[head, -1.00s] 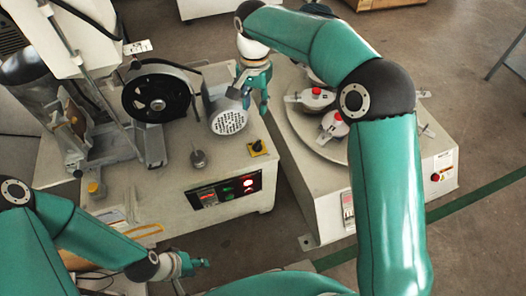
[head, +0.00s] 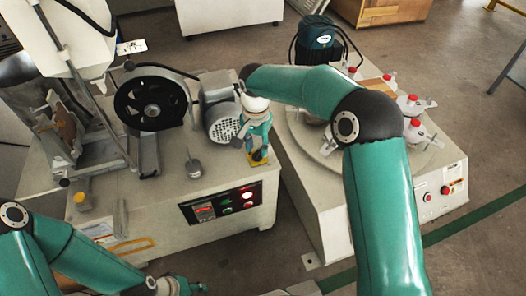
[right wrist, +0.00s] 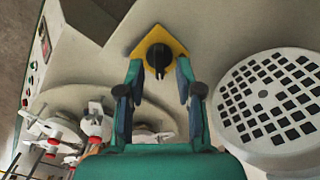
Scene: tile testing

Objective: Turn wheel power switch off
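The wheel power switch is a black rotary knob (right wrist: 160,56) on a yellow square plate (right wrist: 172,40), near the top middle of the right wrist view. In the head view the yellow plate (head: 258,158) is mostly hidden by my right gripper. My right gripper (head: 256,150) points down over the switch. In the right wrist view this gripper (right wrist: 159,76) is open and empty, its fingertips on either side of the knob; I cannot tell whether they touch it. My left gripper (head: 196,287) is at the bottom edge of the head view, its fingers too small to judge.
A grey motor (head: 221,112) with a perforated cover stands close to my right gripper; the cover (right wrist: 268,100) fills the right of the wrist view. A control panel (head: 222,204) is on the bench front. A turntable machine (head: 318,203) with red-capped parts stands at right.

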